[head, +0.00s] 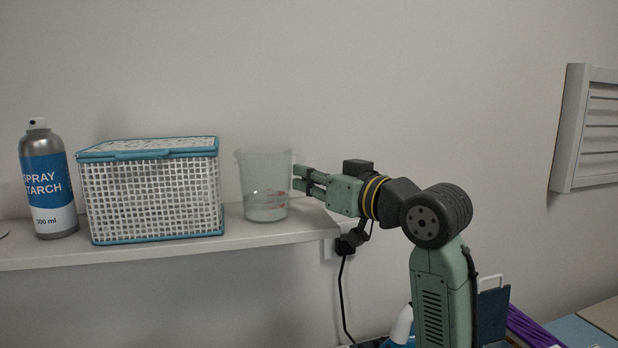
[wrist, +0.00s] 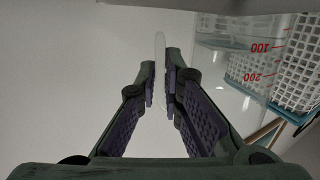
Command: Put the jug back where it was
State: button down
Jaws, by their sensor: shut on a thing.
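The jug (head: 265,178) is clear, with red markings, and upright at the right part of the shelf (head: 290,232). It stands on the shelf or just over it; I cannot tell which. My gripper (head: 301,180) comes from the right and is shut on the jug's handle. In the wrist view, my gripper's fingers (wrist: 160,88) close on the thin clear handle, and the jug's body (wrist: 235,75) with red numbers lies to the right.
A white lattice basket (head: 150,195) with a blue lid stands left of the jug, with a small gap between. A spray starch can (head: 48,185) stands further left. A slatted panel (head: 590,130) is on the right wall. Purple and blue items (head: 530,325) lie low at right.

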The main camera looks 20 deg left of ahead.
jog(key=c, duration=1.7)
grip_release()
jog(key=shift+r, duration=0.2)
jog(key=v, duration=1.2)
